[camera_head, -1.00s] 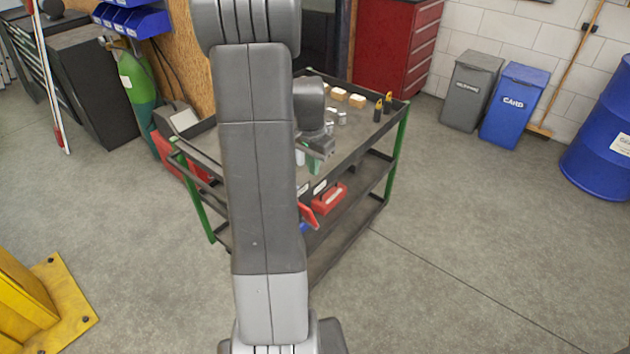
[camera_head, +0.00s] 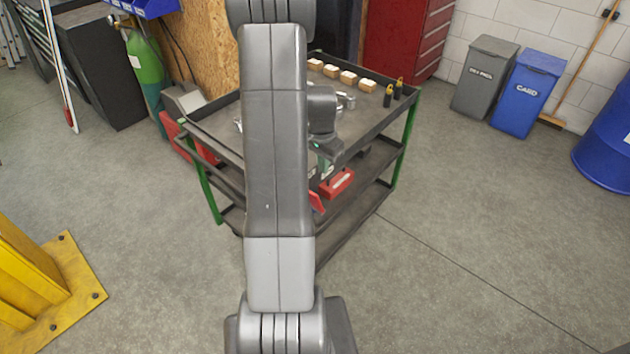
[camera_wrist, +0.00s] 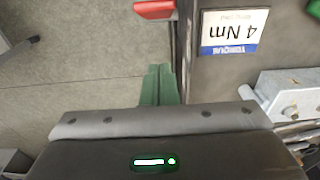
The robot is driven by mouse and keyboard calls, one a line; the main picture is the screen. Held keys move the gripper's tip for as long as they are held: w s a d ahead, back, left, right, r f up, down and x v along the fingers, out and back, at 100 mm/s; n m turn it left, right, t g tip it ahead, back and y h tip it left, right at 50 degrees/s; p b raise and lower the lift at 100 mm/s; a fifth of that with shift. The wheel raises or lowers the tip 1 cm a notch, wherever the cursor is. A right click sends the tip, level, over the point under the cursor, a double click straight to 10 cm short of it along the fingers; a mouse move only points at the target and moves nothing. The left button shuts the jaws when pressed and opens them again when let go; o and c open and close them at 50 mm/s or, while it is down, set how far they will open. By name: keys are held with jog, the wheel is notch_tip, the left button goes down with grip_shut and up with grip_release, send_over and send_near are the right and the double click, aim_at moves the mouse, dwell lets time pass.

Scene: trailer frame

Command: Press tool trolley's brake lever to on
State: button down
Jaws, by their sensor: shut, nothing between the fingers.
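The tool trolley (camera_head: 381,129) is a dark shelved cart with green corner posts. My gripper (camera_head: 322,168) is at its near side, partly hidden behind my arm; its green fingers are shut and empty. In the wrist view the gripper (camera_wrist: 159,84) points towards a red piece (camera_wrist: 155,9) at the top edge, apart from it. This looks like the brake lever, but only part shows. A red piece (camera_head: 316,202) also shows beside my arm in the head view; I cannot tell whether it is the same part or its setting.
A label reading 4 Nm (camera_wrist: 232,30) and a metal block (camera_wrist: 290,93) lie right of the fingers. A red box (camera_head: 338,183) is on a lower shelf. Small boxes (camera_head: 349,77) stand on top.

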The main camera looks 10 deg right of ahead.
jog(key=shift+s+a+f+p, duration=0.25)
jog(key=shift+s+a+f, duration=0.15)
jog(key=shift+f, duration=0.4)
jog(key=shift+s+a+f+p, duration=0.2)
jog(key=shift+s+a+f, duration=0.15)
jog(key=shift+a+f, duration=0.3)
jog(key=shift+s+a+f+p, duration=0.25)
jog(key=shift+s+a+f, duration=0.1)
jog(key=shift+f, duration=0.55)
jog(key=shift+a+f+b, duration=0.1)
jog(key=shift+b, duration=0.45)
